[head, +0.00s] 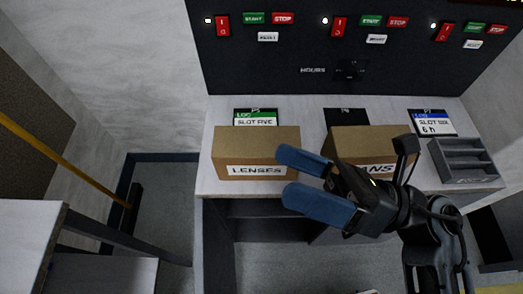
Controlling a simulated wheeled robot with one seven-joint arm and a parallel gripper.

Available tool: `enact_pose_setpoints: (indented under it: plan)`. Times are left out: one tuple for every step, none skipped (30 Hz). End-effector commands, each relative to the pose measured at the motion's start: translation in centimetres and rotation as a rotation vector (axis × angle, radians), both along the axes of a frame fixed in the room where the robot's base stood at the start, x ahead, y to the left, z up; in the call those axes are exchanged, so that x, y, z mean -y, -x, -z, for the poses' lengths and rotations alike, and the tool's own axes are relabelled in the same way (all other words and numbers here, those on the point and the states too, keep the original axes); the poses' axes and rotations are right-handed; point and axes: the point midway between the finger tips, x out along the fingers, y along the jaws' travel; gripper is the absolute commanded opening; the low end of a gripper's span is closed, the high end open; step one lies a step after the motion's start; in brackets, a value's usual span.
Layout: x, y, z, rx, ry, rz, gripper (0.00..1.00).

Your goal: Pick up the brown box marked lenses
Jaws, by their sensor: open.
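The brown box marked lenses (233,152) sits at the left front of the white bench, its white label facing me. My gripper (294,177) has two blue fingers pointing left, spread open with nothing between them. In the picture the upper fingertip overlaps the box's right side and the lower one lies just below its right corner. I cannot tell whether either finger touches the box. A second brown box (365,143) stands to the right; my gripper hides part of its label, leaving "ANS" readable.
The bench (311,116) also holds a "slot five" card (256,117), a dark card (346,117), another slot card (432,123) and a grey tray (463,160). A dark switch panel (290,60) stands behind. A white table (28,235) is at left.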

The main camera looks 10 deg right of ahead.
Motion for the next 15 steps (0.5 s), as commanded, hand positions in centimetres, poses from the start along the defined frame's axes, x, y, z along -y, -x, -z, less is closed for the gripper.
enact_pose_setpoints:
  plan:
    - [-0.1, -1.4, 0.6, 0.079, 0.108, -0.02, 1.0]
    - [-0.1, -2.0, 1.1, 0.121, 0.173, -0.033, 1.0]
    - [0.1, -3.0, 1.8, 0.174, 0.261, -0.051, 1.0]
    - [0.2, -3.7, 2.4, 0.212, 0.325, -0.066, 1.0]
    - [0.5, -4.4, 2.9, 0.246, 0.389, -0.081, 1.0]
    - [0.9, -5.3, 3.6, 0.288, 0.469, -0.102, 1.0]
    - [1.3, -5.9, 4.1, 0.313, 0.523, -0.117, 1.0]
    - [1.7, -6.5, 4.4, 0.337, 0.573, -0.132, 1.0]
    - [2.2, -7.2, 4.9, 0.364, 0.633, -0.148, 1.0]
    - [2.6, -7.7, 5.2, 0.38, 0.672, -0.161, 1.0]
    - [3.0, -8.1, 5.4, 0.394, 0.706, -0.172, 1.0]
    - [3.5, -8.6, 5.7, 0.409, 0.748, -0.186, 1.0]
    - [3.8, -8.9, 5.9, 0.419, 0.775, -0.194, 1.0]
    - [4.1, -9.2, 6.0, 0.425, 0.798, -0.203, 1.0]
    - [4.5, -9.5, 6.2, 0.434, 0.824, -0.212, 1.0]
